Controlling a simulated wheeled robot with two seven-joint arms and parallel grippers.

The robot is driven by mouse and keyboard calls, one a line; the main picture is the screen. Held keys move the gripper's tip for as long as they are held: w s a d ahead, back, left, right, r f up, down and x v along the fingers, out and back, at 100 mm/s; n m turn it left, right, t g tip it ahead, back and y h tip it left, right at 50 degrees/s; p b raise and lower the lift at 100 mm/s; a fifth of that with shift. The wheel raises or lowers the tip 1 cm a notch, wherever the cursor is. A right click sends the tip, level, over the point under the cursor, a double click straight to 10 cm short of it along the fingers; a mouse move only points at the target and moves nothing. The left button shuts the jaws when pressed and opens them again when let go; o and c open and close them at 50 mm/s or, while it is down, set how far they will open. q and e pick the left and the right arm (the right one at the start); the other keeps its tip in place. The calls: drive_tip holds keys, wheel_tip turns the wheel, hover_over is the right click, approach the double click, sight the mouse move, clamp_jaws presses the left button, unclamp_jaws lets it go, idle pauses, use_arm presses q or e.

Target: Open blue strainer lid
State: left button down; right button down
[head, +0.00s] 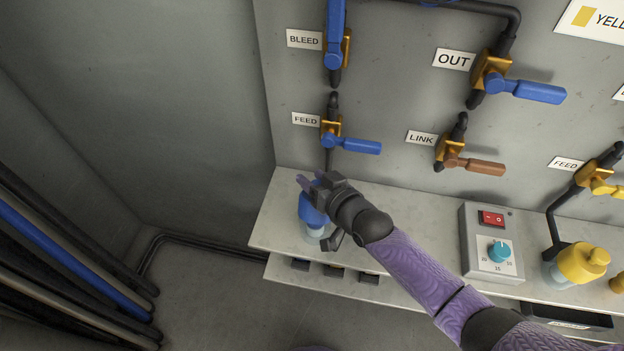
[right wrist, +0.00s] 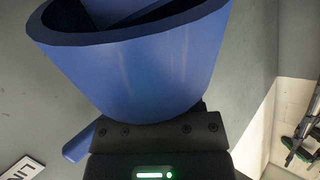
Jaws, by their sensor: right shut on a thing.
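The blue strainer lid (head: 311,213) shows at the left end of the grey shelf, above a pale clear strainer bowl (head: 316,232). My right gripper (head: 311,184) reaches in from the lower right and is shut on the lid. In the right wrist view the lid (right wrist: 135,65) fills the upper middle, its open, hollow end towards the top. My left gripper is not in view.
Blue-handled valves (head: 362,146) and a brown-handled LINK valve (head: 480,166) stick out from the panel above. A switch box (head: 490,243) and a yellow-lidded strainer (head: 583,262) stand further right on the shelf (head: 268,215). Hoses (head: 70,265) lie at lower left.

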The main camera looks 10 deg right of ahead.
drive_tip(key=shift+w+d+f+m+g, duration=0.1)
drive_tip(key=shift+w+d+m+g, duration=0.1)
drive_tip(key=shift+w+m+g, duration=0.25)
drive_tip(key=shift+w+g, duration=0.2)
drive_tip(key=shift+g, duration=0.05)
drive_tip(key=shift+c, duration=1.2)
unclamp_jaws()
drive_tip(key=p+v, duration=0.4)
drive_tip(key=v, duration=0.6)
drive_tip(key=shift+p, duration=0.3)
